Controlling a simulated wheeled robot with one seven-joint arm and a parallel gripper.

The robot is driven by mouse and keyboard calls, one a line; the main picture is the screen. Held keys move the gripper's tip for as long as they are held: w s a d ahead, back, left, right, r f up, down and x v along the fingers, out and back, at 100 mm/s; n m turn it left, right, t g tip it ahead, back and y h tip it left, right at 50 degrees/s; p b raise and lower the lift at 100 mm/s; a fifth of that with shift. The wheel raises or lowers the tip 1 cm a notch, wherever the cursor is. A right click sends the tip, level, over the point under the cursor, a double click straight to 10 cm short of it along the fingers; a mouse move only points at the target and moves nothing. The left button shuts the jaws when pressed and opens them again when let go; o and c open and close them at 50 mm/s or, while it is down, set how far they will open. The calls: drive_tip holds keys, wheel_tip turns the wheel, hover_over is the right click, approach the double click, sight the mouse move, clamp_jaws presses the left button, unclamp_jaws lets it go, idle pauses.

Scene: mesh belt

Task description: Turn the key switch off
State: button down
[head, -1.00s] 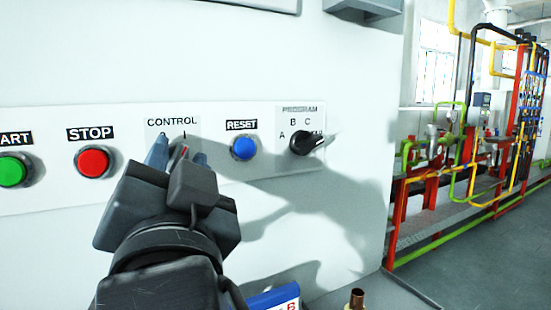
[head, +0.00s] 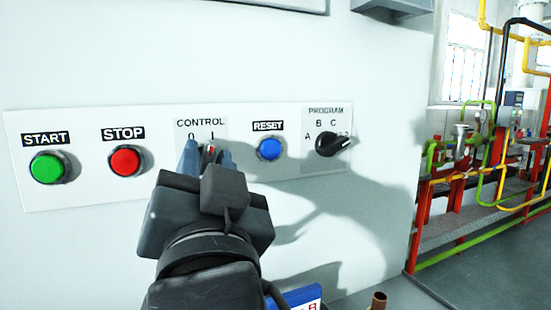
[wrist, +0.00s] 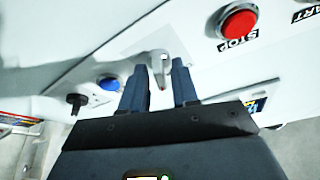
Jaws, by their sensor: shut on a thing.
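I cannot tell exactly which position the knob points to.
On the same panel are a green START button (head: 48,168), a red STOP button (head: 125,161), a blue RESET button (head: 270,149) and a black PROGRAM selector (head: 332,144). STOP and RESET flank the switch closely. Pipes (head: 490,150) stand far right.

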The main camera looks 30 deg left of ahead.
drive_tip(key=shift+w+d+f+n+g+y+b, duration=0.1)
drive_tip(key=shift+n+g+y+b, duration=0.8)
drive_tip(key=shift+n, duration=1.65)
drive_tip(key=shift+w+r+n+g+y+b, duration=0.1)
drive_tip(key=shift+n+g+y+b, duration=0.4)
drive_tip(key=shift+n+g, duration=1.35)
drive_tip(key=shift+d+f+n+g+y+b, duration=0.1)
drive_tip(key=shift+n+g+y+b, duration=0.45)
drive_tip(key=shift+n, duration=2.65)
drive_tip(key=shift+y, duration=0.35)
drive_tip(key=shift+a, duration=0.1)
drive_tip(key=c, duration=1.2)
unclamp_jaws()
drive_tip(key=b+v, duration=0.2)
drive_tip(key=v, duration=0.5)
drive_tip(key=shift+s+d, duration=0.2)
drive_tip(key=shift+d, duration=0.1)
